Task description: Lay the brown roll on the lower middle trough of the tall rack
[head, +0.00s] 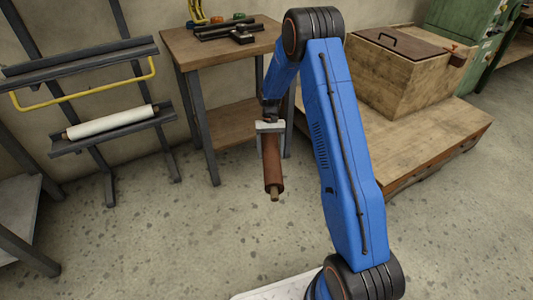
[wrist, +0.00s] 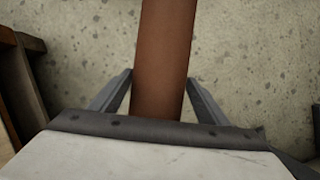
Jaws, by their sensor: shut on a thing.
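The brown roll (head: 273,165) hangs from my gripper (head: 270,135) in the head view, steeply tilted, with a lighter core end pointing down. In the wrist view my gripper (wrist: 160,80) is shut on the brown roll (wrist: 164,50), one finger on each side of it. The tall rack stands at the left in the head view, its top cut off by the picture edge. Its upper trough (head: 80,65) looks empty, and its lower trough (head: 85,147) bears a white roll (head: 110,122). I cannot tell which trough is the lower middle one. My gripper is right of the rack and apart from it.
A yellow bar (head: 85,93) hangs between the two troughs. A wooden table (head: 190,50) with tools stands between rack and arm. A wooden box (head: 400,80) on a low platform (head: 440,135) is at right. A grey table (head: 20,215) is at left. Front floor is clear.

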